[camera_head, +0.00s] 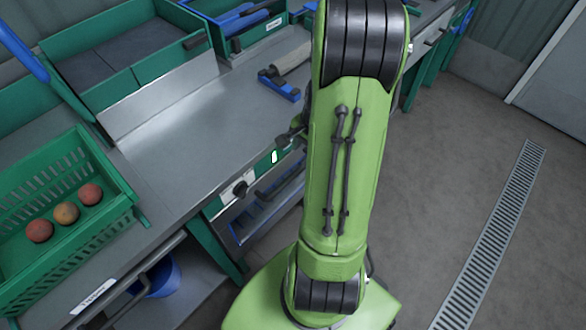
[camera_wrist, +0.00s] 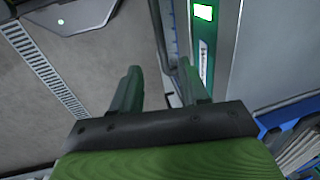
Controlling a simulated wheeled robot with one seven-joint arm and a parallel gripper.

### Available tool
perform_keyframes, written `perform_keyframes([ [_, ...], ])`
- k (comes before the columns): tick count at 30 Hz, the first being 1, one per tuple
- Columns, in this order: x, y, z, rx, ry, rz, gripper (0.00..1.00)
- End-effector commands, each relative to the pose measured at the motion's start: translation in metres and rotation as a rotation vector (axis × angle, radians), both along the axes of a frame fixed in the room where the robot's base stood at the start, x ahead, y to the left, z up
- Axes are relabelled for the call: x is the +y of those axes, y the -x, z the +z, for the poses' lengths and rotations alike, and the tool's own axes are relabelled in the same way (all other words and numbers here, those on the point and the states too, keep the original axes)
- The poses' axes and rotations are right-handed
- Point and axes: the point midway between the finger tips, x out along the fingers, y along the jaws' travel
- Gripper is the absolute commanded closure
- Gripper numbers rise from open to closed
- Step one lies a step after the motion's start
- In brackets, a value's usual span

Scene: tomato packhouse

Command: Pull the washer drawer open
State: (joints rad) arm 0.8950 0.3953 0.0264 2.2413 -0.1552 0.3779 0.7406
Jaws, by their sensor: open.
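The washer's green front panel (camera_head: 258,172) is set in the bench front, with a lit display and a dark knob. Below it is the drawer (camera_head: 250,222), with blue edging and a dark bar handle (camera_head: 282,188). My arm hides its right part, and I cannot tell whether it stands slightly out. In the wrist view the panel (camera_wrist: 200,45) is at upper right and the dark handle bar (camera_wrist: 158,30) runs down toward the gap between my fingers. My gripper (camera_wrist: 162,78) is open and empty; whether it touches the bar is unclear.
A green crate with several tomatoes (camera_head: 133,205) stands at the left. Green bins (camera_head: 205,45) and a blue-ended tool (camera_head: 280,88) are on the bench. A blue bucket (camera_head: 160,278) is underneath. Open floor with a drain grate (camera_head: 490,240) lies to the right.

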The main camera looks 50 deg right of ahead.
Motion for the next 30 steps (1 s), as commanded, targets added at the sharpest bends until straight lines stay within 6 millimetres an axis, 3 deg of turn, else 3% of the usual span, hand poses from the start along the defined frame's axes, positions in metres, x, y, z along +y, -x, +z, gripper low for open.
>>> perform_keyframes([
  [1,0.001,-0.002,-0.020,0.004,-0.005,0.001,0.56],
  [6,0.001,-0.011,-0.062,0.003,-0.003,0.003,0.56],
  [13,0.001,-0.020,-0.108,0.002,-0.002,0.002,0.56],
  [17,0.001,-0.023,-0.117,0.001,0.000,0.002,0.56],
  [25,0.001,-0.023,-0.117,0.000,0.002,0.003,0.57],
  [30,0.001,-0.023,-0.117,0.001,0.002,0.003,0.83],
])
